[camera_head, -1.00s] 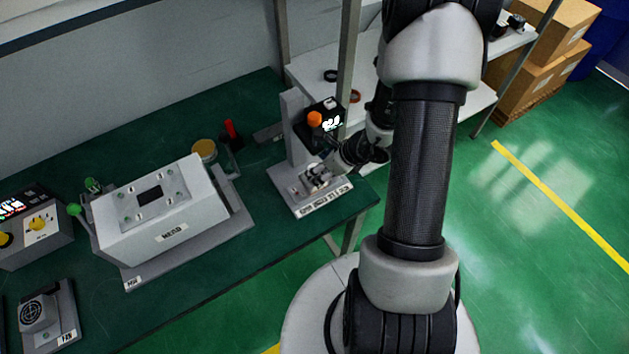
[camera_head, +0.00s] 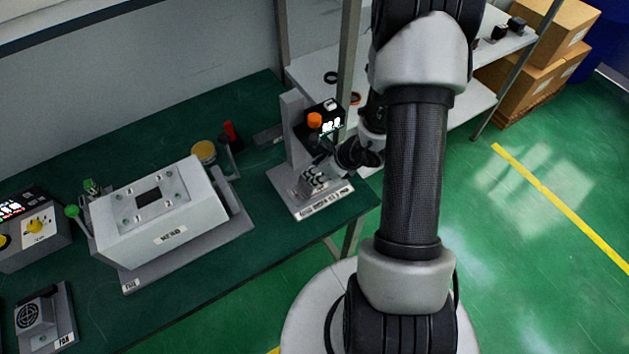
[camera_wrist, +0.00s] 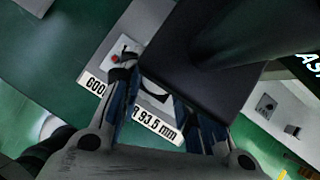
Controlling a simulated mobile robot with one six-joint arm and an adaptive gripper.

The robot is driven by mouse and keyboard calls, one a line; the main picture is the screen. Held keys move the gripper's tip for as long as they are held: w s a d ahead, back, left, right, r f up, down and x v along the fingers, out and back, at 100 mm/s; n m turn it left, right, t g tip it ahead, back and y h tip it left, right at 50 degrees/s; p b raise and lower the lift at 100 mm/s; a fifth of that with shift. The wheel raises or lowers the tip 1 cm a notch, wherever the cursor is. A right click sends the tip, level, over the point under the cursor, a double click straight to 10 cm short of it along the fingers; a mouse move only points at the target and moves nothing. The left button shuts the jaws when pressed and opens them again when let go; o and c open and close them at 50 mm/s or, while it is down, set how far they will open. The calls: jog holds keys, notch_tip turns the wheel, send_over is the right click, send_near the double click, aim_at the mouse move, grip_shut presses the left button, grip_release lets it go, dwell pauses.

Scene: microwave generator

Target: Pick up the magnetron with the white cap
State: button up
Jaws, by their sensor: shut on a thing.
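My gripper (camera_head: 322,168) is at the gauge stand (camera_head: 325,201), low over its base, to the right of the upright column. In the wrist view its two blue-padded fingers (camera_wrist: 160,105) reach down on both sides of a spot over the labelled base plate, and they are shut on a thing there. I take it to be the magnetron; it is largely hidden by the fingers and a large dark block. A small pale and dark patch (camera_wrist: 154,88) shows between the fingertips. I cannot make out a white cap clearly.
The gauge head (camera_head: 328,117), with an orange knob and lit display, overhangs close to my gripper. A white housing (camera_head: 160,215) stands left on the green bench. A yellow-lidded jar (camera_head: 204,151) stands behind it. A shelf (camera_head: 445,115) is to the right.

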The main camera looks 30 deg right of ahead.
grip_shut()
jog(key=shift+w+r, duration=0.1)
jog(key=shift+r, duration=0.05)
dwell(0.5)
jog(key=shift+r+p, duration=0.35)
jog(key=shift+r, duration=0.45)
jog(key=s+d, duration=0.3)
jog(key=s, duration=0.5)
jog(key=s+d, duration=0.4)
jog(key=s, duration=0.4)
jog(key=shift+s+d+f, duration=0.15)
jog(key=shift+s+d, duration=0.1)
